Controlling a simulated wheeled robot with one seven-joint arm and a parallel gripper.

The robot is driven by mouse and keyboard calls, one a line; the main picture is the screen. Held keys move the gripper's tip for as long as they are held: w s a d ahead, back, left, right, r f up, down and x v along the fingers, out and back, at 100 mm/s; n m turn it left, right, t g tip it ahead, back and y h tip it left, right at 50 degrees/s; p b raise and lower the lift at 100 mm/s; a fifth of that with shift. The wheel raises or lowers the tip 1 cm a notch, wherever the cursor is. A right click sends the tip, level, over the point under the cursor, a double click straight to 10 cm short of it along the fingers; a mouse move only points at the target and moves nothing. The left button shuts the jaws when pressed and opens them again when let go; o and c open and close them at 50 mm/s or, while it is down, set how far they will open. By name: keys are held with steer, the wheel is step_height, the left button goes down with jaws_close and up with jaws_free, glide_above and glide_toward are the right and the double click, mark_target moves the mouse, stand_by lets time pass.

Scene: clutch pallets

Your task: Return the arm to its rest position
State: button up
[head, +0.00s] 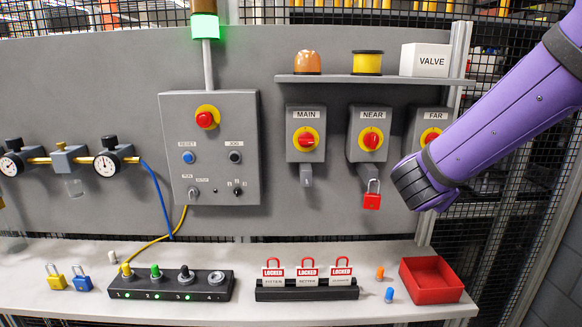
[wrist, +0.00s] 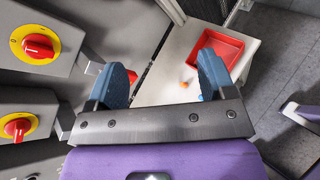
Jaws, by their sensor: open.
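My purple arm (head: 505,105) reaches in from the upper right of the head view, and its dark end stands before the panel near the FAR switch (head: 431,136). The fingers cannot be made out there. In the wrist view my gripper (wrist: 163,82) shows two blue-grey fingers spread wide apart with nothing between them. The shelf edge and bench lie below and beyond the fingers. A red padlock (head: 372,196) hangs under the NEAR switch (head: 370,140), apart from the fingers.
A red tray (head: 431,279) stands at the bench's right end, beside orange and blue plugs. A black rack (head: 306,289) holds several LOCKED tags. The MAIN switch (head: 306,139), grey control box (head: 210,150) and gauges are on the panel. Mesh fencing (head: 500,62) stands behind at right.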

steer(key=s+d+r+m+g, duration=0.2)
steer(key=s+d+m+g, duration=0.1)
steer(key=s+m, duration=0.35)
steer(key=s+d+r+m+g, duration=0.2)
steer(key=s+d+m, duration=0.1)
steer(key=s+m, duration=0.35)
steer(key=s+a+r+m+y, duration=0.2)
steer(key=s+a+m+y, duration=0.3)
steer(key=s+m, duration=0.5)
steer(key=s+y, duration=0.1)
steer(key=y, duration=0.1)
steer(key=shift+s+a+y, duration=0.15)
steer(key=shift+a+y, duration=0.25)
